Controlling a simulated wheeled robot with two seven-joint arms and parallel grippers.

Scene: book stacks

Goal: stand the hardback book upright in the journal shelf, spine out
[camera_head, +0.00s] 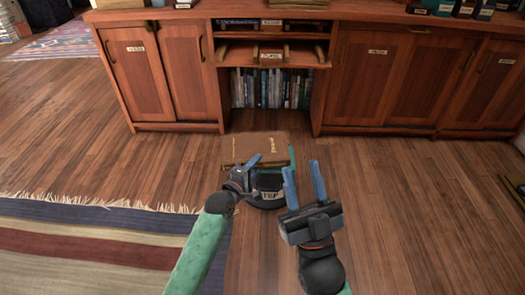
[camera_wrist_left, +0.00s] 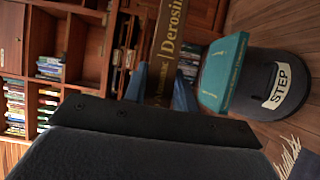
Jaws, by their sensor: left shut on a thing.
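A brown hardback book (camera_head: 256,146) with gold lettering is held by my left gripper (camera_head: 250,162), in front of the cabinet. In the left wrist view the book's lettered brown face (camera_wrist_left: 168,42) stands between the blue fingers of my left gripper (camera_wrist_left: 160,92). My right gripper (camera_head: 302,167) is open and empty, to the right of the book. A low shelf bay (camera_head: 319,97) in the cabinet holds a row of upright books (camera_head: 270,88). I cannot tell for certain which bay is the journal shelf.
A dark round step stool (camera_head: 268,200) labelled STEP stands below the grippers; a teal book (camera_wrist_left: 222,72) is on it. Cabinet doors (camera_head: 140,75) flank the bay. A striped rug (camera_head: 90,245) lies at left. Floor between stool and cabinet is clear.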

